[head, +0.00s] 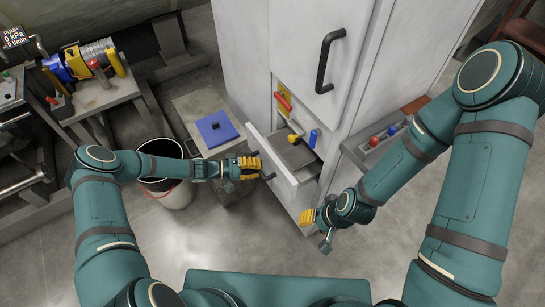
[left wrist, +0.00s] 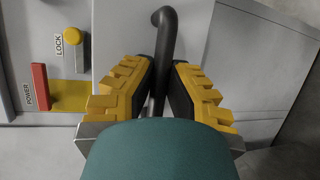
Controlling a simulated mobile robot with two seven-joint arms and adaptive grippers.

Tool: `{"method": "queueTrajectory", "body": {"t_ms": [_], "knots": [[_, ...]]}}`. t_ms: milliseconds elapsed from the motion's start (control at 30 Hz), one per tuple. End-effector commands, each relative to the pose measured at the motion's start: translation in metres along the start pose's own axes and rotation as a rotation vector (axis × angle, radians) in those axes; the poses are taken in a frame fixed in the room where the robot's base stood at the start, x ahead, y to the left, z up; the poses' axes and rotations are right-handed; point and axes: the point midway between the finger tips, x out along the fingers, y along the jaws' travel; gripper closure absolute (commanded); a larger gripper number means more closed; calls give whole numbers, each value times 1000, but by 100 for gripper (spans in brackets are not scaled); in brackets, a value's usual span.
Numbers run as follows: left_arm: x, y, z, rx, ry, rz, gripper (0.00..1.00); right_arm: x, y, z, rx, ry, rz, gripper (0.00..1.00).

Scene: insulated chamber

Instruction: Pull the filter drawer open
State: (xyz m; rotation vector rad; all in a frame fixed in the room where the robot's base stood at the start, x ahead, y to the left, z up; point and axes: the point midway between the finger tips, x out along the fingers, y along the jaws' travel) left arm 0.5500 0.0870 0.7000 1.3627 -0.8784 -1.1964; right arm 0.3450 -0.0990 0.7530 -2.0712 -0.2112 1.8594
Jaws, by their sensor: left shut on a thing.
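The filter drawer (head: 282,160) is a light grey drawer low in the tall white cabinet. It stands out from the cabinet front, and its grey inside shows from above. Its black bar handle (head: 269,177) is on the front. My left gripper (head: 254,165) is at this handle, its yellow fingers shut around it. In the left wrist view the black handle (left wrist: 164,38) runs between the two finger pads, with its lower part hidden by my wrist. My right gripper (head: 317,226) hangs right of the drawer, apart from it; its finger gap is unclear.
A red lever (head: 283,102), a yellow LOCK knob (left wrist: 73,36) and a blue handle (head: 313,138) are on the cabinet by the drawer. A blue pad (head: 216,129) lies on a low table to the left. A bucket (head: 178,194) stands left of my left gripper.

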Motion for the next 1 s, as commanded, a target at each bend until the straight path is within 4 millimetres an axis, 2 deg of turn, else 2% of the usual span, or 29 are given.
{"method": "queueTrajectory", "body": {"t_ms": [33, 200, 400, 633, 1000], "knots": [[-14, -2, 6, -4, 0, -1, 100, -3, -1, 0, 0, -1, 0, 53], [-50, -11, 21, -3, 0, 0, 100, -5, -2, 1, 0, -3, 0, 53], [-82, -19, 35, -2, -2, -1, 100, -6, -2, 1, 1, -4, 0, 53], [-101, -23, 44, -1, -4, 0, 100, -6, -2, 1, 1, -4, 0, 53], [-106, -24, 46, -2, -4, 0, 100, -6, -2, 1, 1, -4, 0, 53]]}}
